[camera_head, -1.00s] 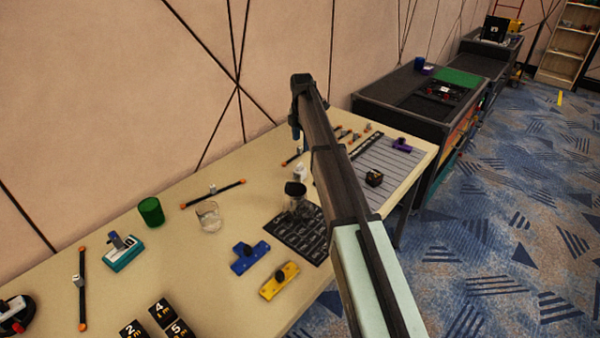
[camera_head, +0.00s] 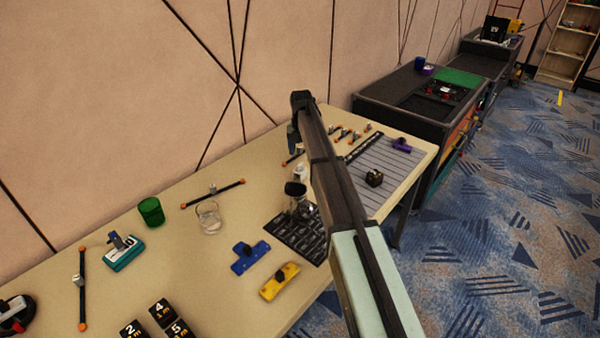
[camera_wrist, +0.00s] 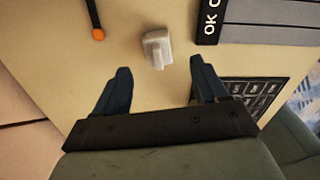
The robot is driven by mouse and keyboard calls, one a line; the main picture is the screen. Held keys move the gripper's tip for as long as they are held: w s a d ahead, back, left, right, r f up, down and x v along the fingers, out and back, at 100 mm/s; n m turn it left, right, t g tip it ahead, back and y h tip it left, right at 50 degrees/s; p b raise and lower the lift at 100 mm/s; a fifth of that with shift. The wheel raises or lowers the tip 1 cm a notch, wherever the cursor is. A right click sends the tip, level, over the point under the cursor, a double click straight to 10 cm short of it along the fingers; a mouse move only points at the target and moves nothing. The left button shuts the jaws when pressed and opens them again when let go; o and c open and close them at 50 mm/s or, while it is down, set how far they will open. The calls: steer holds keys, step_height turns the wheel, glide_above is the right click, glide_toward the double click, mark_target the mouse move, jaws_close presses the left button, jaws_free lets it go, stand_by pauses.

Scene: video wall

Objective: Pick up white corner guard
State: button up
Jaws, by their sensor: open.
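The white corner guard (camera_wrist: 157,49) lies on the table in the wrist view, a small pale block with a raised part. It sits ahead of and between the two fingertips of my gripper (camera_wrist: 161,72), apart from both. The gripper is open and empty. In the head view a small white piece (camera_head: 300,172), likely the same guard, shows beside my arm, partly hidden. My gripper (camera_head: 293,142) is above the table's back part there, its fingers mostly hidden by the arm.
An orange-tipped rod (camera_wrist: 97,32) lies left of the guard. A grey slatted board (camera_wrist: 270,25) and a black grid mat (camera_wrist: 255,95) lie to the right. In the head view a dark-topped jar (camera_head: 296,191) and a clear glass (camera_head: 209,217) stand nearby.

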mark_target(300, 164)
steer(key=shift+a+f, duration=0.2)
steer(key=shift+f, duration=3.8)
steer(key=c, duration=1.1)
